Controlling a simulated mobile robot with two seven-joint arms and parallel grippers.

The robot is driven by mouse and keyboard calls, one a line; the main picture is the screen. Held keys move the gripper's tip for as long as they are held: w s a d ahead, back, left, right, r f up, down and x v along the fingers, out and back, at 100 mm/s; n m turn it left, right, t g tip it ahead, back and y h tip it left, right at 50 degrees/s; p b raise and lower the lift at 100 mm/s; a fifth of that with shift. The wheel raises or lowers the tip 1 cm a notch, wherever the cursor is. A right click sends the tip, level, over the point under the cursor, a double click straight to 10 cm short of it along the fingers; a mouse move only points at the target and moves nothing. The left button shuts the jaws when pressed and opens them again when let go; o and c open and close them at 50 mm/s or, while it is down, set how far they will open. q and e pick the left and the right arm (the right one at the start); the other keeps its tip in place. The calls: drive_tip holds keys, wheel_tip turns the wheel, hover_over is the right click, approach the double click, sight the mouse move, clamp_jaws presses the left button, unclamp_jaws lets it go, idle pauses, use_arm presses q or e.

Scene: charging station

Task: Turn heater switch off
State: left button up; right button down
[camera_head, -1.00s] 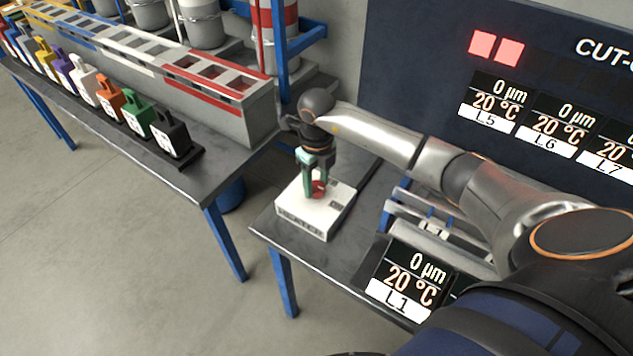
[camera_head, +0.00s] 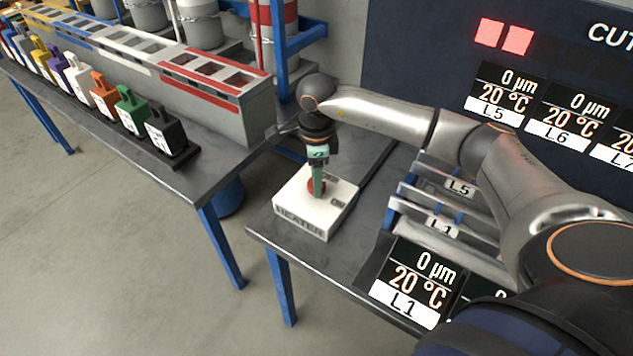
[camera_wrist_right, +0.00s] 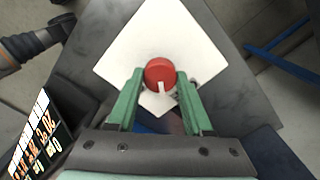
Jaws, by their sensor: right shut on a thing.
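The heater box (camera_head: 299,220) is white, labelled HEATER on its front, and sits near the corner of the dark table. Its red round switch (camera_head: 312,186) is on top, partly hidden by my right gripper (camera_head: 318,190). An ON mark shows on the box to the right of the switch. In the right wrist view, the red switch (camera_wrist_right: 160,73) with a pale pointer mark lies between the green fingers of my right gripper (camera_wrist_right: 160,88), which is shut on it from both sides. The box top (camera_wrist_right: 165,35) also shows there. My left gripper is not in view.
A rack with slots (camera_head: 450,205) and an L1 display (camera_head: 410,283) stand right of the heater. A neighbouring table (camera_head: 215,170) at the left carries coloured tagged blocks (camera_head: 130,108) and a grey slotted holder (camera_head: 240,105). A dark display wall stands behind.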

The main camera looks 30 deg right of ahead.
drive_tip(key=shift+n+b, duration=0.4)
drive_tip(key=shift+n, duration=0.5)
drive_tip(key=n+b, duration=0.1)
drive_tip(key=n, duration=0.1)
drive_tip(key=shift+n, duration=0.3)
drive_tip(key=shift+n+b, duration=0.45)
drive_tip(key=shift+n, duration=0.65)
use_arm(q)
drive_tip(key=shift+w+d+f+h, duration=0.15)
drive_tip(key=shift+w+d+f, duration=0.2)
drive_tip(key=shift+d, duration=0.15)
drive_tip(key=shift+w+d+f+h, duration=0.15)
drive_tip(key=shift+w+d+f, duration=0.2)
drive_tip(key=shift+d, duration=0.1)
use_arm(e)
drive_tip(key=shift+n, duration=0.4)
drive_tip(key=c, duration=0.7)
unclamp_jaws()
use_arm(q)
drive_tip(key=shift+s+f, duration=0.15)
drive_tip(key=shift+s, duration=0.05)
use_arm(e)
drive_tip(key=o, duration=0.4)
drive_tip(key=shift+r, duration=0.1)
